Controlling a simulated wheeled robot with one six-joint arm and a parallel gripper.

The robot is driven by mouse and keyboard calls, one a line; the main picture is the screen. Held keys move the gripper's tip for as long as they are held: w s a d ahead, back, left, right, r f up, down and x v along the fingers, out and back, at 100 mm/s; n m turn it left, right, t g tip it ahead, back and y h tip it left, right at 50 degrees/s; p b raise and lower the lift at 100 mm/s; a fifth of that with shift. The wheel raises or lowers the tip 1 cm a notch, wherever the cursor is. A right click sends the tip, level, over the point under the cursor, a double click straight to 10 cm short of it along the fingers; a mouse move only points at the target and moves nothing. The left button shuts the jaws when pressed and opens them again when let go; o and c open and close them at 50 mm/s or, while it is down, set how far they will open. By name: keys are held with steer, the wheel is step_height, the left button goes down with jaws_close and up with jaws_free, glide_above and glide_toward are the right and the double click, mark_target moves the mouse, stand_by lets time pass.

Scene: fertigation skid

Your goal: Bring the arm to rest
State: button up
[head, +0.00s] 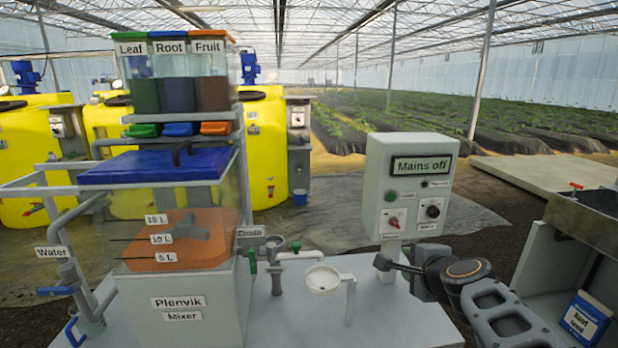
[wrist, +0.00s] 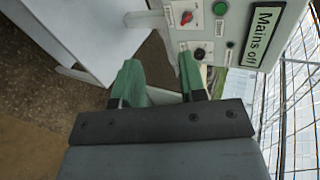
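My gripper (wrist: 160,82) shows in the wrist view with its two green fingers apart. Nothing is seen between them. In the head view my arm reaches in from the lower right, its dark end low beside the post under the control box; the fingers cannot be made out there. The pale control box (head: 407,186) has a display (head: 421,165) reading "Mains off", a green button, a red switch (head: 394,222) and a black knob (head: 432,211). The box (wrist: 238,35) also shows in the wrist view, turned on its side, beyond the fingertips and apart from them.
The mixer tank (head: 182,240) with orange liquid and a blue lid (head: 155,167) stands left on the pale bench. A white round cup (head: 322,280) and pipework stand between tank and box. A grey bin with a blue-labelled container (head: 584,322) is at the right.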

steer(key=s+a+n+g+p, duration=0.2)
steer(key=s+n+g+p, duration=0.2)
steer(key=n, duration=0.5)
steer(key=s+a+n+g+h+p, duration=0.1)
steer(key=s+a+n+g+p, duration=0.2)
steer(key=s+n+g+p, duration=0.2)
steer(key=shift+s+r+n+p, duration=0.15)
steer(key=shift+s+n+p, duration=1.7)
steer(key=shift+s, duration=1.15)
